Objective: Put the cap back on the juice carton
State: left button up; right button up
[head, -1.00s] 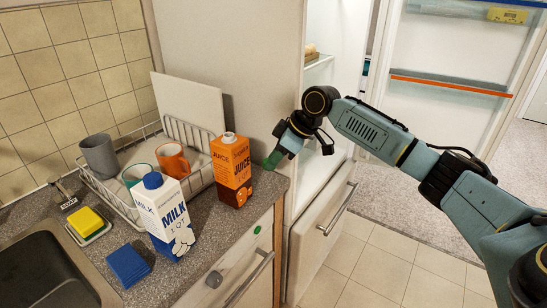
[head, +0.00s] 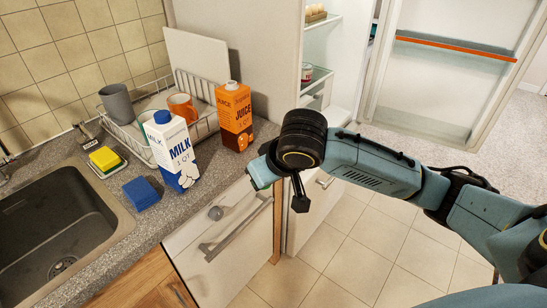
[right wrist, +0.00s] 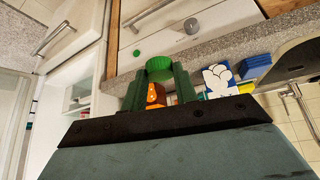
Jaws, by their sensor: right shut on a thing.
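The juice carton (head: 236,118), orange and brown, stands upright on the counter near its right end. Its pale spout (head: 232,85) shows no cap on it. My right gripper (head: 262,172) is in front of the counter edge, nearer to me than the carton and lower in the picture. In the right wrist view, its green fingers are shut on a round green cap (right wrist: 160,66) at their tips. Part of the orange carton (right wrist: 155,95) shows between the fingers, beyond them. The head view does not show the cap clearly. My left gripper is not in view.
A milk carton (head: 171,152) with a blue cap stands left of the juice carton. Behind is a dish rack (head: 205,128) with mugs. A blue sponge (head: 141,192), a yellow sponge (head: 104,158) and the sink (head: 60,235) are left. An open fridge (head: 322,55) stands right.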

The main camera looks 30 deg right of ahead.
aim_at(234, 98)
jog(key=u, duration=3.15)
jog(key=k, duration=1.75)
jog(key=z, duration=2.3)
jog(key=i, duration=0.2)
jog(key=z, duration=0.1)
